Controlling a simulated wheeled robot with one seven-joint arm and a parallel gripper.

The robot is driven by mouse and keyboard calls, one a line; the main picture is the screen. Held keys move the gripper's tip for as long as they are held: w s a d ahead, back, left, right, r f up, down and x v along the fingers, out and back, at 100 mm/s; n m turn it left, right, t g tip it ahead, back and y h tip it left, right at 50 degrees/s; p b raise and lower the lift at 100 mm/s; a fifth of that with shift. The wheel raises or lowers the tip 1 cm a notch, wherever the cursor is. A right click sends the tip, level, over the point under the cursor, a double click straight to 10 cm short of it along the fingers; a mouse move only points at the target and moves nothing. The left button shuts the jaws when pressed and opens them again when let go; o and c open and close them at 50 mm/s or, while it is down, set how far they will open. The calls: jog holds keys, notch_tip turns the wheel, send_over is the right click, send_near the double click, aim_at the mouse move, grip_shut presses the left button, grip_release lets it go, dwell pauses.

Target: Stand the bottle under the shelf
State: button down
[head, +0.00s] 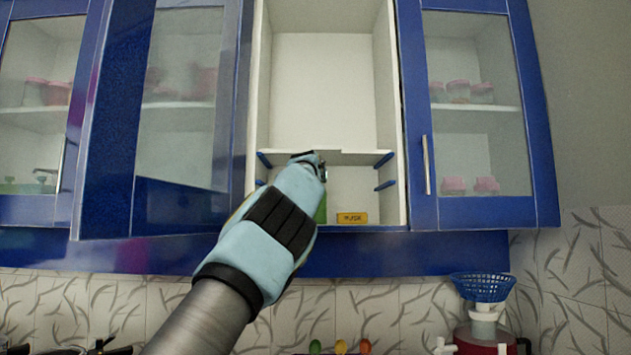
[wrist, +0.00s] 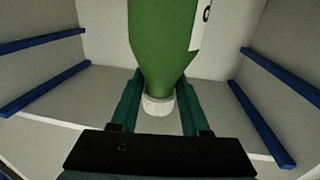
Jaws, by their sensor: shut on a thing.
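The green bottle (wrist: 165,40) has a white cap (wrist: 158,105) and a white label. In the wrist view its neck lies between the two teal fingers of my gripper (wrist: 158,95), with the cap nearest the palm. In the head view my gripper (head: 312,165) is at the open middle cabinet and hides most of the bottle; a strip of green (head: 321,210) shows beside it. The shelf (head: 355,158) is a white board across the cabinet, partly behind my gripper. Whether the bottle touches the cabinet floor is hidden.
Blue rails (head: 384,185) line both inner side walls. A yellow label plate (head: 352,218) sits low in the compartment. Glass-fronted blue doors (head: 475,110) flank the opening. The space above the shelf is empty. A blue basket (head: 482,287) stands below at the right.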

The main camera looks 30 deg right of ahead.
jog(key=shift+f, duration=0.1)
jog(key=shift+c, duration=1.9)
grip_release()
jog(key=shift+s+a+b, duration=0.3)
jog(key=shift+s+b, duration=0.25)
jog(key=shift+b, duration=0.3)
jog(key=b+v, duration=0.8)
jog(key=v, duration=0.2)
jog(key=shift+s+a, duration=0.2)
jog(key=shift+s, duration=0.15)
